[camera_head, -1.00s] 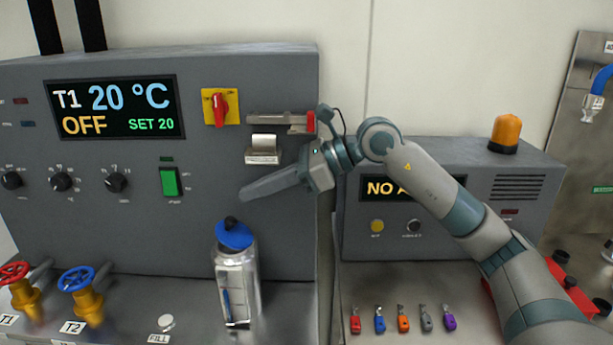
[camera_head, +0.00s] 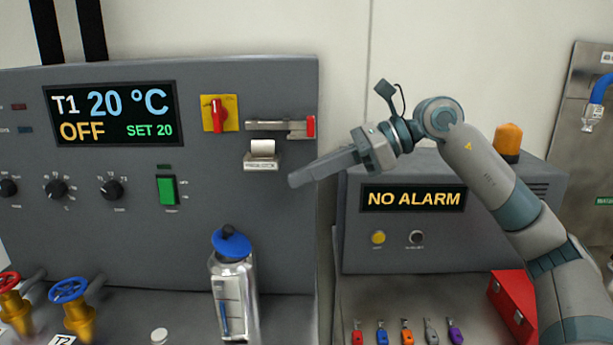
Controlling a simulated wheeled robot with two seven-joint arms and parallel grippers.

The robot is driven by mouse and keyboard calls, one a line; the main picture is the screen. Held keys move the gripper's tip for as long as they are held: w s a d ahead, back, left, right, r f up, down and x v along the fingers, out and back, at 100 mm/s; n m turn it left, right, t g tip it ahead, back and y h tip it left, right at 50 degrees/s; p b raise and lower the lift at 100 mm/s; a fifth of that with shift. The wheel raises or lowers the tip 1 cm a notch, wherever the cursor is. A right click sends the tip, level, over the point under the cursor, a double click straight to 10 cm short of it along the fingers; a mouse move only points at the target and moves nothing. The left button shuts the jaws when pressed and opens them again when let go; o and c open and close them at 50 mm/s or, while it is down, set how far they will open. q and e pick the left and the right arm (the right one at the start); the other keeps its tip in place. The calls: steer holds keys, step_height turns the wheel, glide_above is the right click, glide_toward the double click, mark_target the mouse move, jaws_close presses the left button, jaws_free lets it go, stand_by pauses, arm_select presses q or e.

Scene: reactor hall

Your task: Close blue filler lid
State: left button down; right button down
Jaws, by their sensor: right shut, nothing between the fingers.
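The blue filler lid (camera_head: 231,244), with a dark knob on it, lies over the top of a shiny metal canister (camera_head: 235,295). The lid looks slightly tilted towards me; I cannot tell whether it is fully seated. The canister stands upright on the counter in front of the grey control panel. My right gripper (camera_head: 297,180) is shut and empty. It is in the air above and to the right of the lid, clear of it, pointing left. My left gripper is not in view.
The grey panel (camera_head: 60,220) carries a display, a red switch, a latch handle (camera_head: 285,126) and a green switch. Red and blue valve wheels (camera_head: 69,290) stand at left. An alarm box (camera_head: 440,240) is at right, with several coloured tags (camera_head: 406,335) before it and a red box (camera_head: 514,305).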

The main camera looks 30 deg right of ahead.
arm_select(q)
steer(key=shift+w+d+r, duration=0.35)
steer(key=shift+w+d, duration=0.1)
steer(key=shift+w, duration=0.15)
arm_select(e)
step_height(320, 180, down, 9)
steer(key=m+t+y, duration=0.4)
steer(key=m+y, duration=0.2)
steer(key=m, duration=3)
steer(key=shift+s+d+r, duration=0.15)
steer(key=shift+d, duration=0.1)
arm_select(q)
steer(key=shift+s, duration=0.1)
arm_select(e)
steer(key=shift+a, duration=0.15)
